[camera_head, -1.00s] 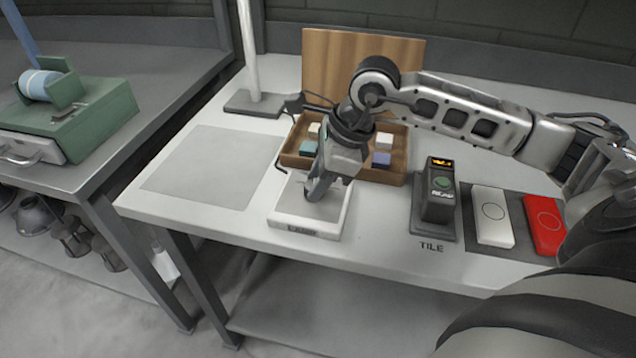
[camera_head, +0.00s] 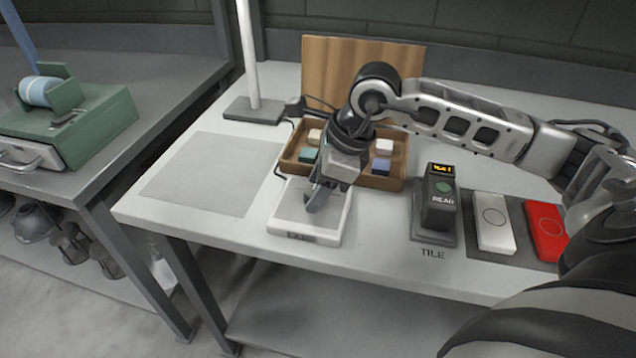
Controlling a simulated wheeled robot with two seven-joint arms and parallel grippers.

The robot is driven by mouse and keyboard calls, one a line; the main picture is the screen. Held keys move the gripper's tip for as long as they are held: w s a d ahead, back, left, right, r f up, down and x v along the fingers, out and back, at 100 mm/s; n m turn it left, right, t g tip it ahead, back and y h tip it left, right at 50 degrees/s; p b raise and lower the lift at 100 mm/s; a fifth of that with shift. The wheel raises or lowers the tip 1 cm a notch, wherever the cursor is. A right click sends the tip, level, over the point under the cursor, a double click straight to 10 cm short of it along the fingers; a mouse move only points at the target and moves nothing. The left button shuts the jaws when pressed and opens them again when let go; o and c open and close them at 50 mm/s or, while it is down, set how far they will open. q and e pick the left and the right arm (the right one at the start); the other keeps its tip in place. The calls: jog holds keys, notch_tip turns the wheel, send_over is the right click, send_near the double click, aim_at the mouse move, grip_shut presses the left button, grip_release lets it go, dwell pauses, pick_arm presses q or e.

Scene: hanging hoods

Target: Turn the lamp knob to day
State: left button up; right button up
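A low white box (camera_head: 300,226) with a small dark label on its front edge stands at the front of the light table. The label is too blurred to read surely. My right gripper (camera_head: 318,197) points down over the box, its fingertips at or just above the top face. The gripper covers part of that face, and I see no knob; one may be hidden there. I cannot tell whether the fingers are open or shut on something. A white lamp-like post (camera_head: 248,60) rises from a dark base at the back left. My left gripper is not in view.
A wooden tray (camera_head: 393,184) with several small blocks lies behind the box, before an upright wooden board (camera_head: 330,58). Right are a dark reader (camera_head: 440,205), a white tile (camera_head: 493,228) and a red tile (camera_head: 546,230). A grey mat (camera_head: 215,175) at left is bare.

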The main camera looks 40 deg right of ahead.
jog(key=v, duration=1.6)
jog(key=shift+w, duration=0.1)
